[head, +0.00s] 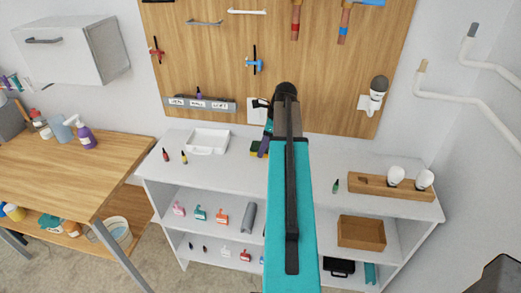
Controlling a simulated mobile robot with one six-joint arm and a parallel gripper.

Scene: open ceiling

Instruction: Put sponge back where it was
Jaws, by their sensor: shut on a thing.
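The yellow and dark green sponge (255,149) shows just left of my arm, over the back of the white shelf unit's top. Part of it is hidden behind my gripper and arm. My gripper (264,146) is mostly hidden by my own arm; it is shut on the sponge. I cannot tell whether the sponge touches the white top or is held just above it.
A white tray (208,140) and two small bottles (184,157) stand left on the white top (235,172). A wooden holder with white cups (372,187) and a green bottle (336,186) stand right. A wooden pegboard (330,75) with hanging tools rises behind.

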